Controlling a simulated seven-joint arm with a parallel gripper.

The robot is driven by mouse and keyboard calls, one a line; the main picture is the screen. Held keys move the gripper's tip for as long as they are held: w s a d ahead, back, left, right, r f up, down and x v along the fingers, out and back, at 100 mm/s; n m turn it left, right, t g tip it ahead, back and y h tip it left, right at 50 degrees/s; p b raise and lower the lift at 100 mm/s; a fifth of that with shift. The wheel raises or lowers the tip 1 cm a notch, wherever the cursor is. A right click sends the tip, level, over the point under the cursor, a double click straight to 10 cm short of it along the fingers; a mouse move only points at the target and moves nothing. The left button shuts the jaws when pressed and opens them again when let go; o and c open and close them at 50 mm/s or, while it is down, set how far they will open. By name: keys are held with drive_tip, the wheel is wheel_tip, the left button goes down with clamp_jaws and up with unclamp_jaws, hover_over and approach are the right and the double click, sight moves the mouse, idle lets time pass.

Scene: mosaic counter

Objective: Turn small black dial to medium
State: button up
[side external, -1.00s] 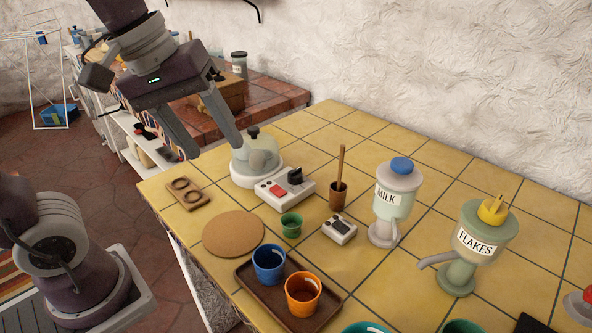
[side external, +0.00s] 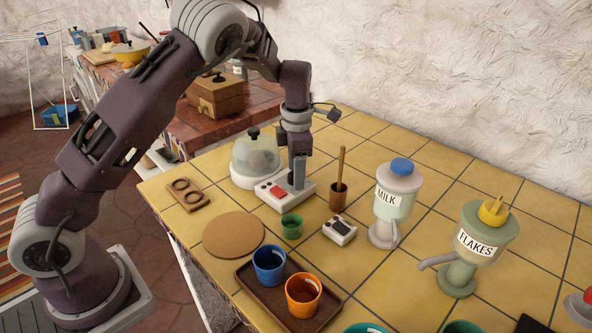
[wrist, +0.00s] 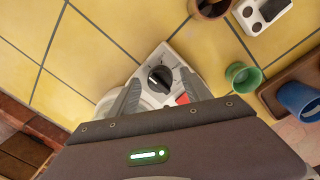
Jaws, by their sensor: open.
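The small black dial (wrist: 160,79) sits on a white control box (side external: 272,200) with a red switch (side external: 277,189). In the wrist view the dial lies between my gripper's two fingers, with a pale mark on its face and small marks around it on the box. My gripper (side external: 298,180) points down over the box. Its fingers (wrist: 160,92) are open, one on each side of the dial; I cannot tell whether they touch it. In the side view the fingers mostly hide the dial.
A glass-domed dish (side external: 254,160) stands close behind the box. A brown cup with a stick (side external: 338,197), a green cup (side external: 291,226) and a small white device (side external: 339,230) are nearby. The milk dispenser (side external: 396,205) stands to the right.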

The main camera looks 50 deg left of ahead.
drive_tip(key=shift+f, duration=0.1)
drive_tip(key=shift+c, duration=0.3)
clamp_jaws()
drive_tip(key=shift+m, duration=0.4)
drive_tip(key=m, duration=0.9)
drive_tip(key=shift+h, duration=0.3)
drive_tip(key=m, duration=0.5)
drive_tip(key=shift+a, duration=0.1)
drive_tip(key=m, duration=0.4)
drive_tip(key=shift+m+h, duration=0.3)
drive_tip(key=shift+m, duration=0.3)
